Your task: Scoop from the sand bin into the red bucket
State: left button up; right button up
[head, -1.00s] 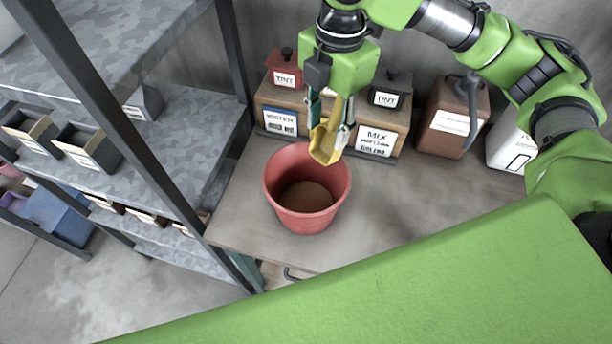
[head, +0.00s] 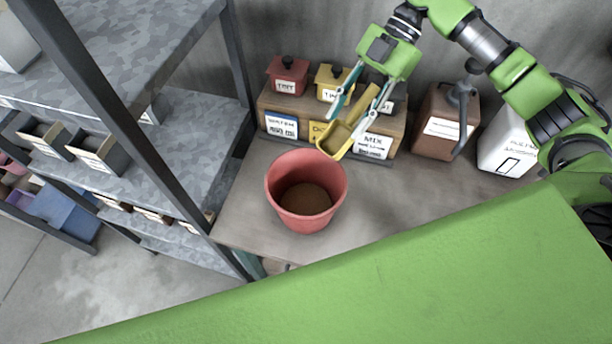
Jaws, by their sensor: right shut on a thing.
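The red bucket (head: 283,205) stands upright on the workbench, with brown material in its bottom. My right gripper (head: 352,118) is shut on a yellow scoop (head: 339,139). The scoop hangs tilted down to the left, above and just behind the bucket's right rim, in front of the labelled boxes. No sand shows clearly in the scoop. I cannot pick out a sand bin by its label; open grey bins (head: 97,150) with unclear contents sit on the shelf at left. My left gripper is not in view.
A wooden rack (head: 264,105) with red, yellow and dark tint containers stands behind the bucket. A brown jug (head: 437,126) and a white container (head: 507,146) stand right of it. A metal shelf post (head: 127,135) rises at left. The bench is clear right of the bucket.

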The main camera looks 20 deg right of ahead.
aim_at(371, 98)
jog(key=shift+w+d+f+y+b, duration=0.2)
jog(key=shift+d+f+y+b, duration=0.1)
jog(key=shift+f+b, duration=0.05)
jog(key=shift+w+d+f+g+y+b, duration=0.2)
jog(key=shift+d+f+y+b, duration=0.1)
jog(key=shift+d+b, duration=0.1)
jog(key=shift+w+d+f+g+y+b, duration=0.2)
jog(key=shift+d+y+b, duration=0.1)
jog(key=shift+d+b, duration=0.1)
jog(key=shift+w+d+r+y+b, duration=0.15)
jog(key=shift+w+d+y+b, duration=0.05)
jog(key=shift+d+y+b, duration=0.25)
jog(key=shift+w+d+g+y+b, duration=0.2)
jog(key=shift+d+g+y+b, duration=0.2)
jog(key=shift+b, duration=0.25)
jog(key=shift+d+r+p, duration=0.15)
jog(key=shift+r+p, duration=0.4)
jog(key=shift+p, duration=0.15)
jog(key=shift+w+d+r+y+p, duration=0.25)
jog(key=shift+d+y+p, duration=0.1)
jog(key=shift+p, duration=0.4)
jog(key=shift+d+g, duration=0.1)
jog(key=shift+g, duration=0.3)
jog(key=shift+y, duration=0.3)
jog(key=shift+w+d+r+y+p, duration=0.2)
jog(key=shift+d+y+p, duration=0.1)
jog(key=shift+d+p, duration=0.1)
